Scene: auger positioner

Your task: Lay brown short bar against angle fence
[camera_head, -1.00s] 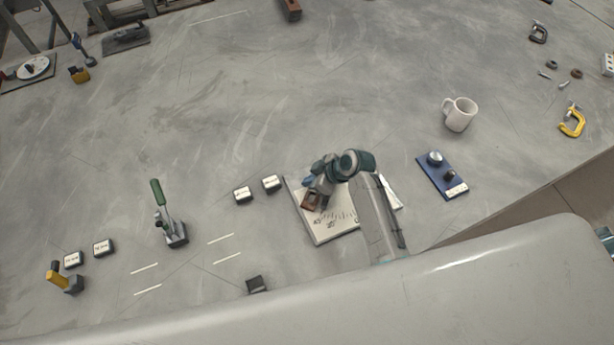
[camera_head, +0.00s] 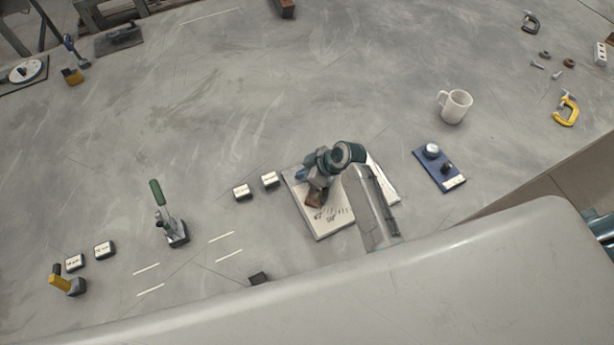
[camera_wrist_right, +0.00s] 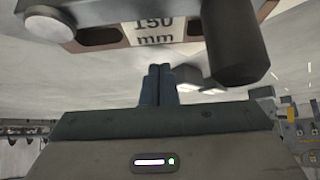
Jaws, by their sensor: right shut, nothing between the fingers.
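A small brown piece (camera_head: 315,199), which looks like the brown short bar, shows on the white board (camera_head: 331,222) with angle markings. My right gripper (camera_head: 317,183) is right over it and hides part of it and of the board. In the right wrist view, my right gripper's fingers (camera_wrist_right: 158,84) are shut together with nothing between them. A brown-edged piece labelled "150 mm" (camera_wrist_right: 153,27) shows beyond the fingertips, with a dark cylinder (camera_wrist_right: 235,45) beside it. Whether the bar touches the angle fence cannot be told. My left gripper is not in view.
A blue plate with knobs (camera_head: 438,167) and a white mug (camera_head: 455,106) are to the right. The table's middle beyond the board is clear.

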